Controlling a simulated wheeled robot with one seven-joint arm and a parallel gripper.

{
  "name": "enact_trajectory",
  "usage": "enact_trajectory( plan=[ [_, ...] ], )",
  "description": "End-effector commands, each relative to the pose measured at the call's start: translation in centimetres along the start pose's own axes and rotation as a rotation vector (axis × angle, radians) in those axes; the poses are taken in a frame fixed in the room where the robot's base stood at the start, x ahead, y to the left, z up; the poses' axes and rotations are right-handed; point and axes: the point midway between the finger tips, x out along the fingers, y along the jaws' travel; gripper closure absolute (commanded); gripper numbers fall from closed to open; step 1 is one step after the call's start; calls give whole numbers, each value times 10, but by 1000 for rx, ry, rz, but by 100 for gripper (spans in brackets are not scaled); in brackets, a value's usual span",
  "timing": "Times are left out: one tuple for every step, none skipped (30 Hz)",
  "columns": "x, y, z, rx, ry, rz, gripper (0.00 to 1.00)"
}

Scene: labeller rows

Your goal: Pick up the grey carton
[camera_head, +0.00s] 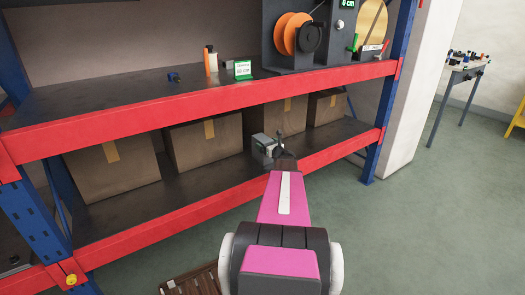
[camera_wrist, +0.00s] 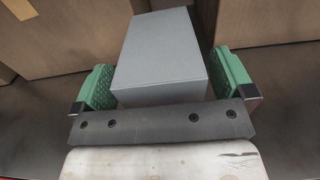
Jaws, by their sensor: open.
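The grey carton (camera_wrist: 165,55) stands on the lower shelf and fills the middle of the wrist view. In the head view the carton (camera_head: 261,141) is small and partly hidden by my gripper. My gripper (camera_wrist: 166,82) is open, with one green-padded finger on each side of the carton. A narrow gap seems to show at the left finger; whether the right finger touches the carton I cannot tell. In the head view my gripper (camera_head: 276,152) reaches into the lower shelf from the front.
Several brown boxes (camera_head: 203,143) stand at the back of the lower shelf (camera_head: 215,185), close behind the carton. The red upper beam (camera_head: 200,108) runs above my gripper, and a red lower beam (camera_head: 200,212) runs along the front. Blue posts (camera_head: 385,110) stand at the ends.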

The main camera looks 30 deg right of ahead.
Motion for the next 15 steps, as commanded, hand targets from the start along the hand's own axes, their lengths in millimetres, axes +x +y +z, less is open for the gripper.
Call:
enact_trajectory(
  plan=[
    [10,-2,-1,0,0,0,0],
    [13,-2,-1,-1,0,0,0],
    [16,-2,-1,0,0,-1,0],
    [17,-2,0,0,0,-1,0],
    [18,-2,0,0,0,-2,0],
    [18,-1,0,0,0,-2,0],
    [18,-1,0,0,0,-2,0],
    [18,-1,0,0,0,-2,0],
    [17,-1,0,0,0,-2,0],
    [17,-1,0,0,0,-2,0],
    [17,-1,0,0,0,-2,3],
    [17,-1,0,0,0,-2,16],
    [17,-1,0,0,0,-2,26],
    [17,-1,0,0,0,-2,36],
    [17,-1,0,0,0,-2,49]
  ],
)
